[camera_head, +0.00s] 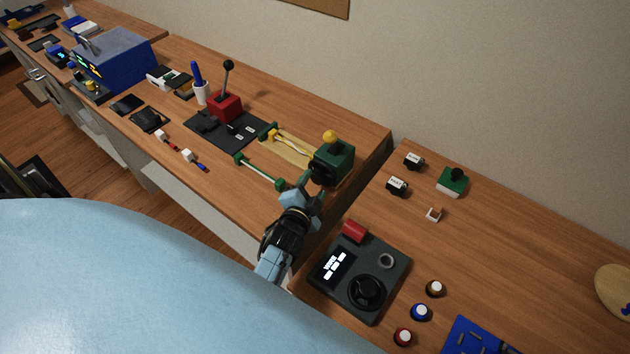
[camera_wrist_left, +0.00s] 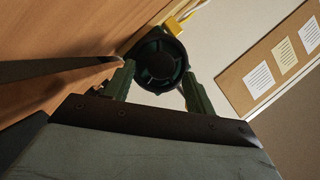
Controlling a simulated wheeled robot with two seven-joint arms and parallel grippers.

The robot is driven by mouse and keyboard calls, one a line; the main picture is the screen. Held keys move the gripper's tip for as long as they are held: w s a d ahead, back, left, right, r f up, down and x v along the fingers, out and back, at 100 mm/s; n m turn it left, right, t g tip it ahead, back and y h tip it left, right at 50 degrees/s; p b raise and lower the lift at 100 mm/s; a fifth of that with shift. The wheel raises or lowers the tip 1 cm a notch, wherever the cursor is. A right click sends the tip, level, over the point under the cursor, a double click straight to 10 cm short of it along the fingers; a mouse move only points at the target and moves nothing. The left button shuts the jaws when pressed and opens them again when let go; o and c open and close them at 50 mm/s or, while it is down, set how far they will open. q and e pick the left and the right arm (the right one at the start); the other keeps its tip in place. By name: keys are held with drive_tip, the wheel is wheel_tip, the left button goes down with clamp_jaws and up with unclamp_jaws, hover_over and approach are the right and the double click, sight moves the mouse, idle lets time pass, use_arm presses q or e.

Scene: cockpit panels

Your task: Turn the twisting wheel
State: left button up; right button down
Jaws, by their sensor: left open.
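The twisting wheel (camera_head: 321,173) is a black round knob on the front of a dark green box (camera_head: 337,160) with a yellow ball on top, at the right end of the wooden bench. In the left wrist view the wheel (camera_wrist_left: 160,62) faces the camera. My left gripper (camera_head: 305,189) is close in front of the wheel. In the left wrist view its two green fingers (camera_wrist_left: 158,90) are open, one on each side of the wheel's lower part. I cannot tell whether they touch it. My right gripper is not in view.
A red-based lever (camera_head: 224,105) stands farther left. A gap separates the two benches.

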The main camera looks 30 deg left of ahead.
use_arm(q)
drive_tip(key=p+v, duration=0.2)
drive_tip(key=v, duration=0.3)
drive_tip(key=p+v, duration=0.2)
drive_tip(key=v, duration=0.3)
drive_tip(key=shift+s+r+p, duration=0.2)
drive_tip(key=shift+r+p, duration=0.1)
drive_tip(key=shift+s+d, duration=0.15)
drive_tip(key=shift+s, duration=0.35)
